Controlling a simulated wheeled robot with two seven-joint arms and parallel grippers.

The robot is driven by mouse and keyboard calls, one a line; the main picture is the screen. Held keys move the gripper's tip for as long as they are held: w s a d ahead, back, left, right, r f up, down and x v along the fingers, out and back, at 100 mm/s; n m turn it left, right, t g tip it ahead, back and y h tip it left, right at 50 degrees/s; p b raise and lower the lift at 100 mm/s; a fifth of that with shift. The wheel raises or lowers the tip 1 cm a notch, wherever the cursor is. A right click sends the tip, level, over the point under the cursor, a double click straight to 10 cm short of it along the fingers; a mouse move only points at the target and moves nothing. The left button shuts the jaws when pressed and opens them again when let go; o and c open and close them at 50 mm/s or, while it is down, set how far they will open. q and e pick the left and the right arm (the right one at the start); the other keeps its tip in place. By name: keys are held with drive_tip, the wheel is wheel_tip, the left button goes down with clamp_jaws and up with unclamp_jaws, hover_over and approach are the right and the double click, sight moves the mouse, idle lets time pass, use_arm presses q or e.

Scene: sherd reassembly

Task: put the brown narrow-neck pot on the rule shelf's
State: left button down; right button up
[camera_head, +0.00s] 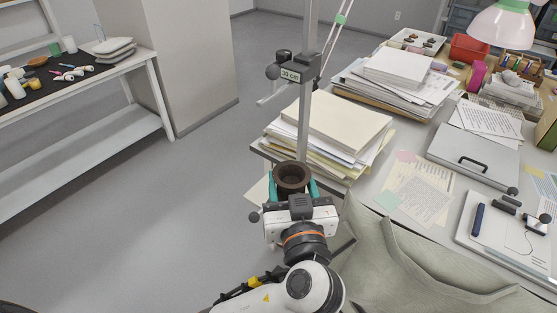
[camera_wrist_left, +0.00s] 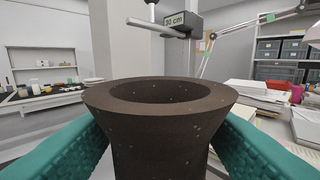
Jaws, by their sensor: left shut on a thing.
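The brown narrow-neck pot (camera_head: 292,174) is held upright between the teal fingers of my left gripper (camera_head: 292,188). In the left wrist view the dark, speckled pot (camera_wrist_left: 160,130) has a wide flared rim around a round opening and narrows below it. One teal finger presses on each side; its lower part is out of frame. A grey upright rule post (camera_head: 305,120) stands just beyond the pot, bearing a "30 cm" label (camera_head: 290,75), dark knobs and a short bar. The label (camera_wrist_left: 175,19) also shows above the pot in the wrist view. My right gripper is not in view.
Paper stacks (camera_head: 335,125) lie on the desk beside the post. A grey cushion (camera_head: 400,265) lies right of my arm. A laptop-like grey case (camera_head: 473,155) and a lamp (camera_head: 505,25) are farther right. A white shelf unit (camera_head: 85,160) stands left across clear floor.

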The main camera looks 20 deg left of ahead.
use_arm(q)
drive_tip(key=f+p+x, duration=0.3)
drive_tip(key=x, duration=1.3)
drive_tip(key=shift+f+p, duration=0.2)
drive_tip(key=shift+p, duration=0.15)
drive_tip(key=shift+w+a, duration=0.15)
drive_tip(key=shift+f, duration=0.2)
drive_tip(key=c, duration=0.6)
unclamp_jaws()
